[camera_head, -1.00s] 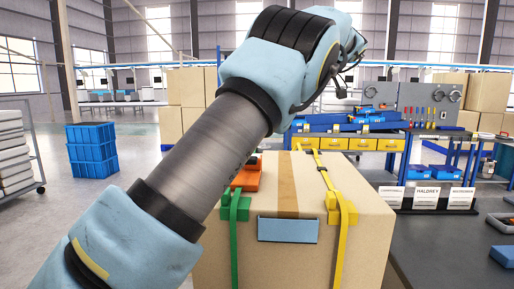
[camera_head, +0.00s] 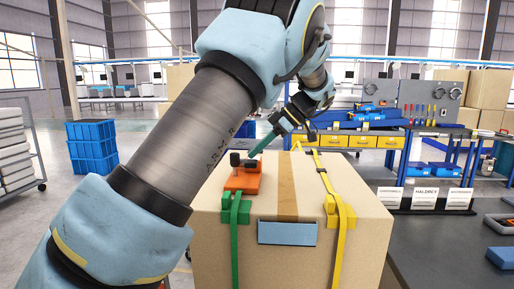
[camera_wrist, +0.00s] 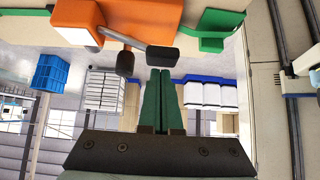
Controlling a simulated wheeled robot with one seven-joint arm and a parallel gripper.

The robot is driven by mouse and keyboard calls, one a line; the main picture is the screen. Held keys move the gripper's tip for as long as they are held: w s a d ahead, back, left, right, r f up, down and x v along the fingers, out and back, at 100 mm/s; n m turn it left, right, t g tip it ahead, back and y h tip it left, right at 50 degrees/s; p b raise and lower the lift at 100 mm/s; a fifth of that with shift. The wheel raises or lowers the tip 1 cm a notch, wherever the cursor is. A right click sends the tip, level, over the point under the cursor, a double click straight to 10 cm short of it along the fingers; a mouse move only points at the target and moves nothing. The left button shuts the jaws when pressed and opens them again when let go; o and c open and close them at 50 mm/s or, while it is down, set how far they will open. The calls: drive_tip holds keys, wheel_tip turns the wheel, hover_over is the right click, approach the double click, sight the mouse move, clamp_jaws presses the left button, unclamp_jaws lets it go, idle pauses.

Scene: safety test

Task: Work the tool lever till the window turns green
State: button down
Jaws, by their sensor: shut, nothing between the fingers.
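The orange tensioning tool (camera_head: 243,177) sits on top of the cardboard box (camera_head: 215,250) at the green strap (camera_head: 235,240). In the wrist view, the tool (camera_wrist: 120,15) shows a grey lever (camera_wrist: 118,36) ending in a black handle (camera_wrist: 162,56). A second black knob (camera_wrist: 125,63) is beside it. My gripper (camera_head: 254,152) is above the box beside the tool, pointing down to the left. Its green fingers (camera_wrist: 160,72) are shut and empty, tips right by the black handle; I cannot tell whether they touch. No window on the tool can be made out.
A yellow strap (camera_head: 341,235) with a yellow buckle runs over the box to the right. A blue label (camera_head: 287,232) is on the box front. Behind stands a workbench with yellow bins (camera_head: 362,142). A dark table (camera_head: 430,250) lies at right, blue crates (camera_head: 91,148) at left.

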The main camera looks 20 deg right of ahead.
sight(253, 165)
drive_tip(key=shift+f, duration=0.25)
drive_tip(key=shift+f+b, duration=0.15)
drive_tip(key=shift+b, duration=0.25)
drive_tip(key=shift+s+f+b, duration=0.1)
drive_tip(key=shift+f+b, duration=0.05)
drive_tip(key=shift+b, duration=0.25)
drive_tip(key=shift+s+b, duration=0.1)
drive_tip(key=shift+b, duration=0.25)
drive_tip(key=shift+f, duration=0.1)
drive_tip(key=f+t+b, duration=0.1)
drive_tip(key=b, duration=0.2)
drive_tip(key=s+f+n+b, duration=0.1)
drive_tip(key=b, duration=0.3)
drive_tip(key=shift+a+f+t+h, duration=0.2)
drive_tip(key=shift+t+h, duration=0.2)
drive_tip(key=b, duration=0.3)
drive_tip(key=f+t+b, duration=0.1)
drive_tip(key=b, duration=0.2)
drive_tip(key=shift+s+a+f+n, duration=0.2)
drive_tip(key=shift+s+n, duration=0.1)
drive_tip(key=shift+n, duration=0.1)
drive_tip(key=shift+f+b, duration=0.15)
drive_tip(key=shift+b, duration=0.45)
drive_tip(key=shift+s+a+f+b, duration=0.1)
drive_tip(key=shift+s+f+b, duration=0.1)
drive_tip(key=shift+b, duration=0.3)
